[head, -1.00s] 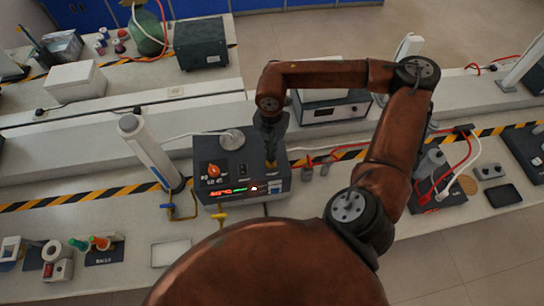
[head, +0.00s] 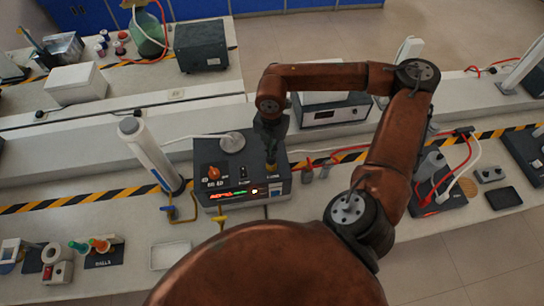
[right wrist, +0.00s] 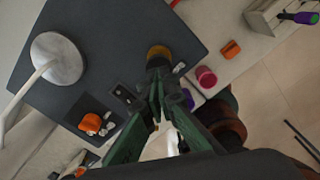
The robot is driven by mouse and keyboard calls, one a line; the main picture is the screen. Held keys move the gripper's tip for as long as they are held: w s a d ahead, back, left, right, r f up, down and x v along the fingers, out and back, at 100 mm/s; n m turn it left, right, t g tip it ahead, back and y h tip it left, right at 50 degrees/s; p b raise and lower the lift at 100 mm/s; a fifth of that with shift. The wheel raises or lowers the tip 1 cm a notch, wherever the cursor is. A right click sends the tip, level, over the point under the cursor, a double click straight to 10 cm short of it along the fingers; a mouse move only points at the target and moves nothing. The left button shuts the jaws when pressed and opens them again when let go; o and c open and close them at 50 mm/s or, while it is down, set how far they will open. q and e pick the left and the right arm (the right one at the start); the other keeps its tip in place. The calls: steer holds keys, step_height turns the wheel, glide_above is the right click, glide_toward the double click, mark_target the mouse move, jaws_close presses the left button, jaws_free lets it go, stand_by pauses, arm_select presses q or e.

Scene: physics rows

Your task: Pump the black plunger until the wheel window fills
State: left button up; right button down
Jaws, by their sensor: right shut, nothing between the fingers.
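A dark box (head: 208,172) with an orange knob (head: 213,172) stands on the bench. Its front carries a lit red and green display (head: 222,194) and a small pale window (head: 256,191), too small to read. My right gripper (head: 271,152) points down over the box's right part, fingers shut and empty. In the right wrist view the fingertips (right wrist: 157,82) are at a short black plunger (right wrist: 158,62) with a brass collar (right wrist: 158,51). The fingers partly hide it, and I cannot tell whether they touch it. My left gripper is not in view.
A white column (head: 148,152) stands left of the box, with a blue-handled valve and yellow pipe before it. A white disc (head: 232,141) lies on the box top. Red cables and grey pieces are to the right. A white tray (head: 170,256) lies in front.

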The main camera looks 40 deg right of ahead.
stand_by(0.3)
steer(key=shift+f, duration=0.1)
steer(key=shift+f+b, duration=1.9)
steer(key=shift+f, duration=0.05)
steer(key=shift+r, duration=0.1)
steer(key=shift+r+p, duration=0.85)
steer(key=shift+r, duration=1.15)
steer(key=shift+f, duration=0.2)
